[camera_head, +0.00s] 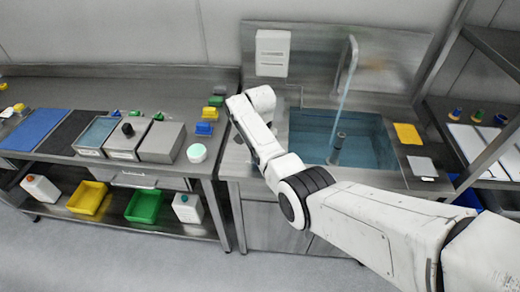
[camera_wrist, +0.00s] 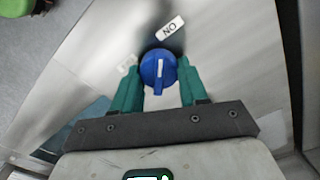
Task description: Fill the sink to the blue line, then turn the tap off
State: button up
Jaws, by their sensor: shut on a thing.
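The blue tap knob (camera_wrist: 159,67) sits between the two green fingers of my gripper (camera_wrist: 158,74) in the wrist view, and the gripper is shut on it. Its white mark runs roughly up and down in the picture. An "ON" label (camera_wrist: 170,28) is above it to the right; a fainter label (camera_wrist: 127,63) is at its left. In the head view my arm hides the knob and fingers. The tap spout (camera_head: 351,50) pours a stream into the sink (camera_head: 301,113). Blue-tinted water (camera_head: 310,135) stands in the sink around an upright pipe (camera_head: 337,150). I cannot make out the blue line.
A yellow cloth (camera_head: 407,134) and a grey pad (camera_head: 422,166) lie right of the sink. A white dispenser (camera_head: 272,53) hangs behind it. The left bench (camera_head: 225,85) holds trays, boxes and a round white-green pot (camera_head: 196,153). Open floor (camera_head: 110,260) lies in front.

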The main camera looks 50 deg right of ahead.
jog(key=shift+m, duration=0.3)
jog(key=o, duration=1.1)
jog(key=shift+c, duration=0.2)
notch_tip(320, 180, up, 11)
jog(key=shift+b, duration=0.4)
jog(key=shift+f, duration=0.1)
